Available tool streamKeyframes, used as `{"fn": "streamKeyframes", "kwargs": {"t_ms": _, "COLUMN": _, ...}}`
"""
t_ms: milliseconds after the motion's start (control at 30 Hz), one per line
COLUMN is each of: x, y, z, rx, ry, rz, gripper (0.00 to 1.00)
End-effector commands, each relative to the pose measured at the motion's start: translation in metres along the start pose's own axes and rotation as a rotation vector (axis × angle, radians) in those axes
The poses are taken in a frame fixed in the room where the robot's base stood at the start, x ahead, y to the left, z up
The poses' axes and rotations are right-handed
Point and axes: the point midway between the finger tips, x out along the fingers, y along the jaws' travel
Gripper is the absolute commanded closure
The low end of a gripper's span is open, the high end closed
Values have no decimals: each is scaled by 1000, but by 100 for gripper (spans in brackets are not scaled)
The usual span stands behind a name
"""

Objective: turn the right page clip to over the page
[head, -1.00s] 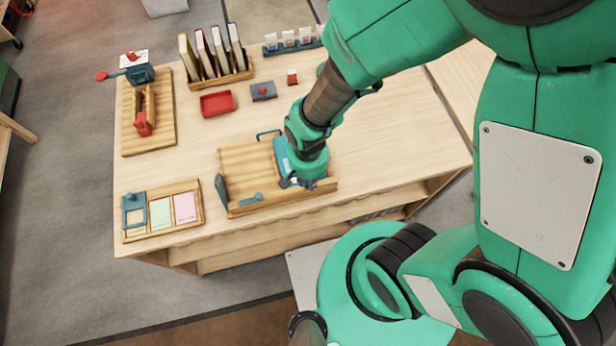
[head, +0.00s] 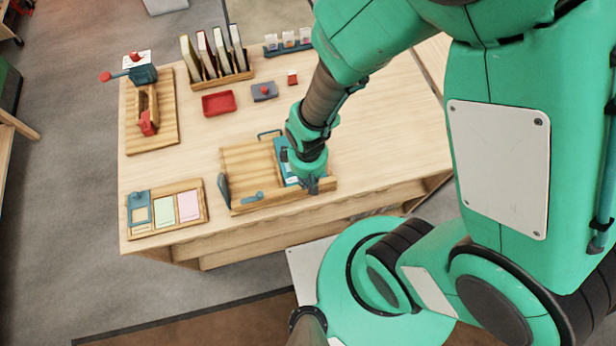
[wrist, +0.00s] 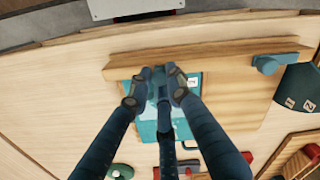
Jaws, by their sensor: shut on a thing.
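The wooden book stand (head: 243,165) lies near the table's front edge, with a ledge along its front. A teal book or page block (head: 281,148) lies on its right part; it also shows under my fingers in the wrist view (wrist: 148,131). My gripper (head: 312,187) is down at the ledge's right part. In the wrist view my gripper (wrist: 157,82) is shut on a small blue piece, which looks like the right page clip (wrist: 158,92), mostly hidden between the fingers. The other blue clip (head: 253,197) sits on the ledge to the left; it also shows in the wrist view (wrist: 267,64).
A dark blue piece (head: 223,190) stands at the stand's left end. A card tray (head: 150,231) is left of it. Behind are a red tray (head: 218,103), a grey box (head: 264,92), a book rack (head: 235,78) and a wooden press (head: 166,134). The table between is clear.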

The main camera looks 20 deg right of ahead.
Motion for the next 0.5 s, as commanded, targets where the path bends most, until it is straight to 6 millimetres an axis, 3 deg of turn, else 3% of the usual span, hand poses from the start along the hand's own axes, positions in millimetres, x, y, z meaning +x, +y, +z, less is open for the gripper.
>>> {"fn": "streamKeyframes", "kwargs": {"t_ms": 500, "x": 0, "y": 0, "z": -1, "rx": -57, "ry": 2, "rz": 1, "gripper": 100}}
